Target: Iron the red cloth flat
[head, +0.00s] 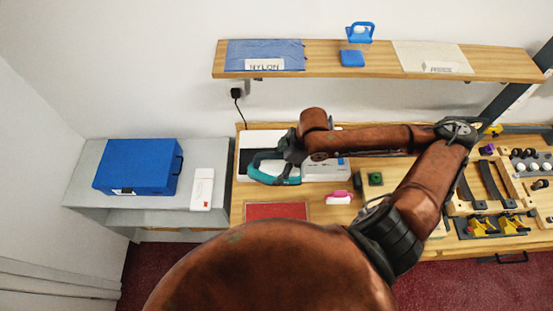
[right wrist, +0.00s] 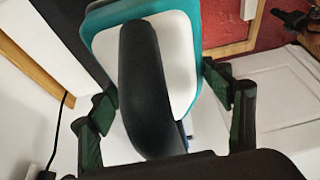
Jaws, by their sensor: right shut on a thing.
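A teal and white iron (head: 264,177) is at the left end of the wooden counter, at my right gripper (head: 286,160). In the right wrist view the iron (right wrist: 187,40) shows a black handle between the two fingers of my right gripper (right wrist: 165,120), which is shut on it. The red cloth (head: 277,211) lies on the counter just in front of the iron. Its near part is hidden behind my arm. The iron appears apart from the cloth. My left gripper is not in view.
A white box (head: 325,172) stands right of the iron, with a pink and white object (head: 339,198) in front. A blue case (head: 139,167) lies on the grey shelf at left. A wooden shelf (head: 375,57) hangs above. Fixtures crowd the right side.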

